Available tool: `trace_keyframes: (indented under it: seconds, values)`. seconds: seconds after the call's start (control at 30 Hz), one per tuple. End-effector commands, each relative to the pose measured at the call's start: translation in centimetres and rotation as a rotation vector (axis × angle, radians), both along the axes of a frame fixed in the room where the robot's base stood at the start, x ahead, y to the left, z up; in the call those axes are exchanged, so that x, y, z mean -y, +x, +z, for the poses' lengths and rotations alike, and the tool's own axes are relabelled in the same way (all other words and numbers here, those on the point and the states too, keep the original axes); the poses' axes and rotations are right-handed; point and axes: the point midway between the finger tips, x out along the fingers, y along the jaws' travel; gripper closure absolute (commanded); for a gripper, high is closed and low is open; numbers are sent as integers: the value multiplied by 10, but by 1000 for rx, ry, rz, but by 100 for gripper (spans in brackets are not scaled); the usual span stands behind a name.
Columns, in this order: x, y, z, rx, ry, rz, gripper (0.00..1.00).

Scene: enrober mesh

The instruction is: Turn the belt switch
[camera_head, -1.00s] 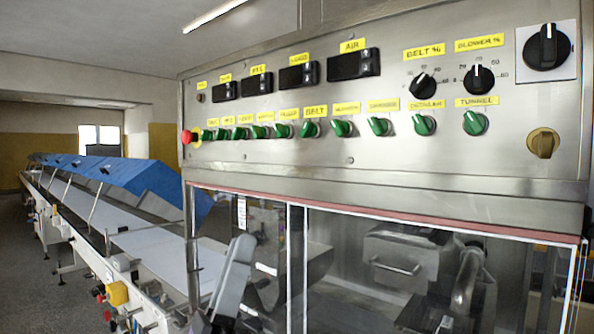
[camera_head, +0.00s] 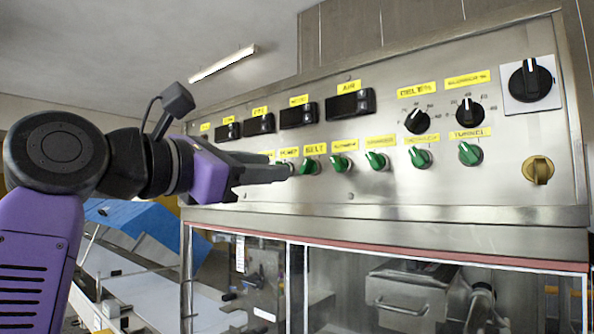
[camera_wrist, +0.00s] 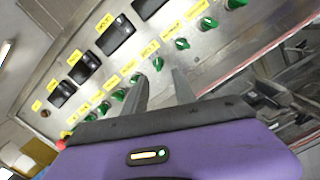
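The belt switch (camera_head: 309,165) is a green knob under a yellow "BELT" label (camera_head: 315,149) on the steel control panel. My gripper (camera_head: 290,171) reaches in from the left, its fingertips just left of the belt switch in the head view. In the wrist view the belt switch (camera_wrist: 158,64) shows just beyond the gap between my two fingertips (camera_wrist: 160,78). The fingers are apart with nothing visible held between them. I cannot tell whether they touch the panel. My arm hides the leftmost green knobs in the head view.
More green knobs, such as the tunnel knob (camera_head: 470,153), stand in the same row. Black displays (camera_head: 350,105) and black dials (camera_head: 418,120) sit above. A red button (camera_wrist: 60,145) is at the panel's left end. Glass doors (camera_head: 350,290) are below.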

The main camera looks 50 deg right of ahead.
Motion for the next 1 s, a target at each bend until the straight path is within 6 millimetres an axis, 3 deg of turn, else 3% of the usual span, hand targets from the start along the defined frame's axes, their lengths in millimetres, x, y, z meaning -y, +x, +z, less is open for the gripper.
trace_keyframes:
  seconds: [0.27,0.7,1.0]
  values:
    - [7,0,11,67,73,36,67]
    - [68,1,12,68,71,35,67]
    - [81,2,10,66,71,36,67]
